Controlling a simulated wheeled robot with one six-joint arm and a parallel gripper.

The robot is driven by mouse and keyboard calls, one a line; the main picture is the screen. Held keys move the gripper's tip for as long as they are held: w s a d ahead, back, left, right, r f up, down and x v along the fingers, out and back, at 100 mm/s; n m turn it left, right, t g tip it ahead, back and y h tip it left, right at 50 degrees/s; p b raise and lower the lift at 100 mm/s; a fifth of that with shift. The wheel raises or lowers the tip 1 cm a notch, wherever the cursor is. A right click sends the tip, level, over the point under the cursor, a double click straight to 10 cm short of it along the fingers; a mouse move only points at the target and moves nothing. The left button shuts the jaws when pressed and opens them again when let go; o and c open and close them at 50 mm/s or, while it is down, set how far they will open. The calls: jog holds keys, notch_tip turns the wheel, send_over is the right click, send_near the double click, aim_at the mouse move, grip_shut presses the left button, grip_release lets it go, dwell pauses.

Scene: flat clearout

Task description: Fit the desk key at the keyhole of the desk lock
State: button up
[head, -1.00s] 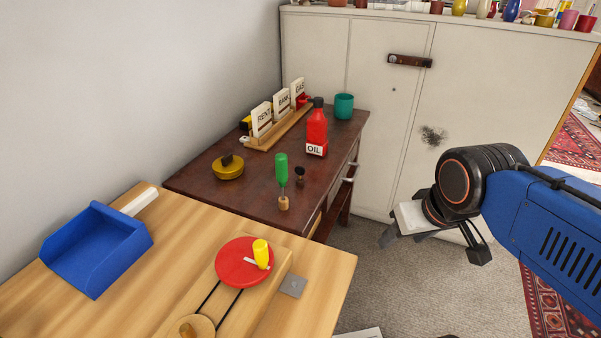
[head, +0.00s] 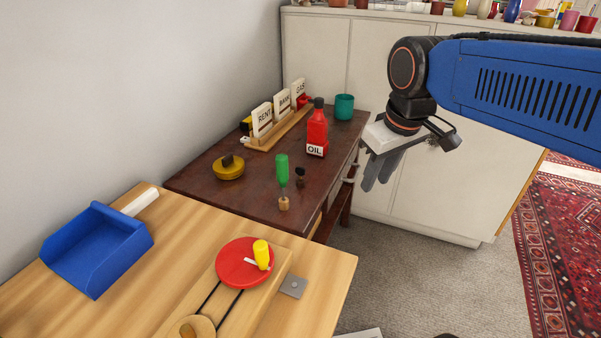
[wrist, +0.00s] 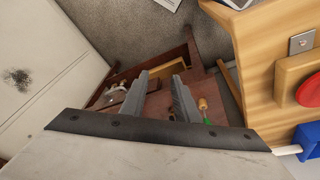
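I cannot make out the desk key or the keyhole of the desk lock in either view. My gripper (head: 377,182) hangs in the air just right of the desk's drawer side, fingers pointing down. In the wrist view my gripper (wrist: 162,75) has its two grey fingers apart, with nothing visible between them. My fingers hide part of the desk.
On the desk are a red oil bottle (head: 317,132), green cup (head: 344,106), letter rack (head: 278,128), yellow-brown tin (head: 228,168) and green-handled tool (head: 282,170). A light wooden table (head: 320,275) in front holds a blue dustpan (head: 97,250) and red disc (head: 237,266). A pale cabinet (head: 320,50) stands behind.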

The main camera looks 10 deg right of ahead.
jog(key=w+a+r+n+g, duration=0.2)
jog(key=w+a+r+n, duration=0.3)
jog(key=w, duration=0.6)
notch_tip(320, 180, up, 2)
jog(key=n+g, duration=0.1)
jog(key=n, duration=0.1)
send_over(300, 168)
jog(key=f, duration=1.6)
jog(key=shift+w+d+f, duration=0.1)
jog(key=shift+w+f, duration=0.1)
jog(key=shift+f, duration=0.15)
grip_shut()
